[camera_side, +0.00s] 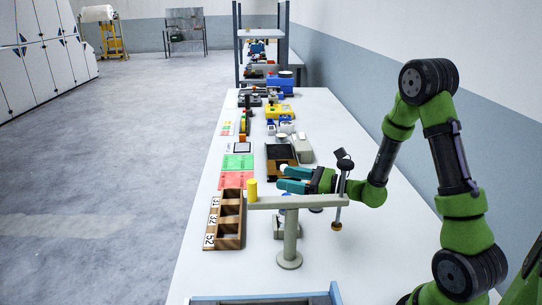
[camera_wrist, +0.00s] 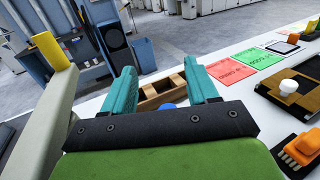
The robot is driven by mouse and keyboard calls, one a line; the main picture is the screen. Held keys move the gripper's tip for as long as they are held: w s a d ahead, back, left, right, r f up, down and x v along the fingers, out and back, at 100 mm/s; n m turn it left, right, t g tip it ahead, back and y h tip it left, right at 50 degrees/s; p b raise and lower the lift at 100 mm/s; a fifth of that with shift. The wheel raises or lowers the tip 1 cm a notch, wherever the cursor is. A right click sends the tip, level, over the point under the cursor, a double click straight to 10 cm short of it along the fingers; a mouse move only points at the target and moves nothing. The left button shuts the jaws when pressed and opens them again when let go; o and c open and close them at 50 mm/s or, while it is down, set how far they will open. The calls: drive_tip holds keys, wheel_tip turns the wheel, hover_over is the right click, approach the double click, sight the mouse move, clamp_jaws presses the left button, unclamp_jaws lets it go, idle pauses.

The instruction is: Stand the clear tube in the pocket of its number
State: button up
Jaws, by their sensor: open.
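The wooden rack (camera_side: 238,243) stands at the table's left edge, with three open pockets and number labels on its left side. The near label seems to read 52; the others are hard to read. My gripper (camera_side: 280,179) is open, its teal fingers pointing left above the table behind the grey stand. In the wrist view my gripper (camera_wrist: 160,85) frames the rack (camera_wrist: 150,104) beyond its fingers. A small blue top (camera_wrist: 168,106) shows between the fingers; I cannot tell whether it belongs to the clear tube. The tube's body is not clearly visible in either view.
A grey stand (camera_side: 290,240) with a crossbar and yellow cylinder (camera_side: 252,190) stands in front of my gripper. Red (camera_side: 236,180) and green (camera_side: 238,162) cards lie behind the rack. A dark tray (camera_side: 279,153) and other items fill the table farther back. The right front table is clear.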

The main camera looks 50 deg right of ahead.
drive_tip(key=shift+f, duration=0.85)
wheel_tip(320, 180, down, 4)
drive_tip(key=shift+r, duration=0.1)
drive_tip(key=shift+x, duration=1.15)
drive_tip(key=shift+w+a, duration=0.15)
drive_tip(key=shift+w, duration=0.2)
clamp_jaws()
